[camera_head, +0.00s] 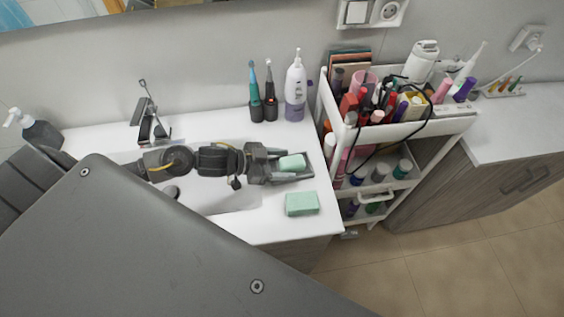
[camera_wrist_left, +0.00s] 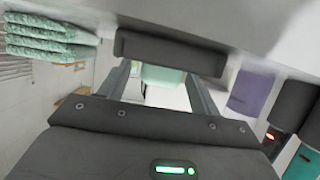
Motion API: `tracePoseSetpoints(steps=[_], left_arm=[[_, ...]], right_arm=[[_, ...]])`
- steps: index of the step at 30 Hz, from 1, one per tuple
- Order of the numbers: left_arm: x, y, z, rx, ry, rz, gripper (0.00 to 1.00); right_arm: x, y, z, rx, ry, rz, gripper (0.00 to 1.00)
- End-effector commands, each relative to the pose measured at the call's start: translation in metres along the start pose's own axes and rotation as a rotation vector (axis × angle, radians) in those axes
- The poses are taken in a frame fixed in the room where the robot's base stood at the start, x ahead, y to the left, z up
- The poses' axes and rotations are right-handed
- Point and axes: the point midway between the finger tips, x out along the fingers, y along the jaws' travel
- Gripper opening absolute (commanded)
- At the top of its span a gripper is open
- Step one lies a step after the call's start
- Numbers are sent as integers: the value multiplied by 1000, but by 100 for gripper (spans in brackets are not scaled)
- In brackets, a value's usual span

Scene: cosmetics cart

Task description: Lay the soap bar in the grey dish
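A small pale green soap bar (camera_head: 291,162) shows inside the outline of the dark grey dish (camera_head: 304,178) near the counter's right edge. I cannot tell whether it rests fully on the dish floor. My left gripper (camera_head: 273,164) reaches in from the left, with its fingertips at the dish's left side. In the left wrist view the fingers of my left gripper (camera_wrist_left: 161,86) stand apart. The soap (camera_wrist_left: 162,74) shows between them with gaps on both sides, below the dish's dark wall (camera_wrist_left: 170,52). My right gripper is out of view.
Toothbrushes (camera_head: 263,100) and a white-purple bottle (camera_head: 295,90) stand behind. A loaded white cart (camera_head: 400,130) stands close on the right. The sink and faucet (camera_head: 151,122) are left.

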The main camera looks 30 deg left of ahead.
Motion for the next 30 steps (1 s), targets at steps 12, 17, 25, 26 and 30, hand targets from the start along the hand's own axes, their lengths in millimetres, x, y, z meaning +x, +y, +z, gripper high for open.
tracePoseSetpoints(steps=[12,17,25,26,30], left_arm=[[-25,0,0,2,-6,0,63],[-63,1,1,4,-8,2,63],[-105,0,-1,-2,-7,0,63],[-108,0,-2,-3,-6,-1,63],[-117,0,-3,-2,-4,1,63]], right_arm=[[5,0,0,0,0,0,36],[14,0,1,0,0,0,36],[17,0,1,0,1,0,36],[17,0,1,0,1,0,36],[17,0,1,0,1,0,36]])
